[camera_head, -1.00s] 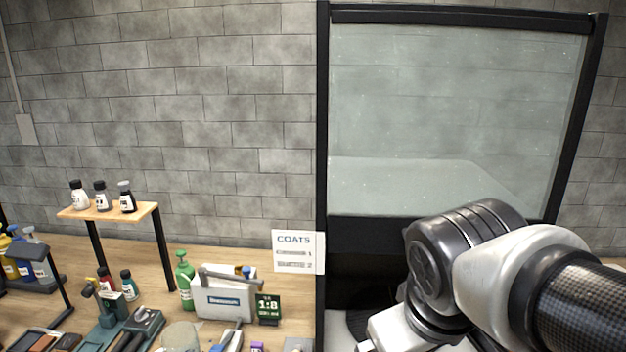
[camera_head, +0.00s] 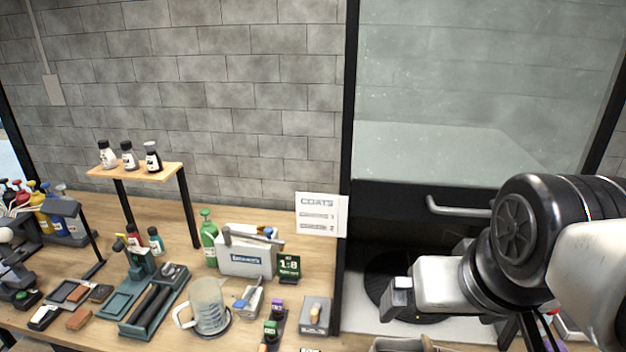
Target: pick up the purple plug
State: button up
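A small purple piece (camera_head: 277,304), likely the purple plug, sits on a dark narrow holder near the front of the wooden bench. A green piece (camera_head: 270,327) sits just in front of it. Both are small in the view, so their exact shape is hard to tell. My arm fills the lower right, in front of the dark cabinet and well to the right of the purple piece.
A clear jug (camera_head: 208,303) stands left of the purple piece, and a grey block with a wooden-topped peg (camera_head: 315,315) stands right. Behind are a white box (camera_head: 245,262), a green 1:8 sign (camera_head: 288,267) and a green bottle (camera_head: 208,238). A black post (camera_head: 345,150) edges the glass-fronted cabinet.

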aim_at(276, 304)
jog(key=k+l+u, duration=0.1)
jog(key=k+u, duration=0.15)
jog(key=u, duration=0.2)
jog(key=k+u, duration=0.4)
jog(key=i+j+z, duration=0.4)
jog(key=j, duration=0.25)
jog(key=j+z, duration=0.15)
jog(key=j, duration=0.15)
jog(key=i+j+z, duration=0.2)
jog(key=j, duration=0.2)
jog(key=i+j+z, duration=0.25)
jog(key=i+j, duration=0.15)
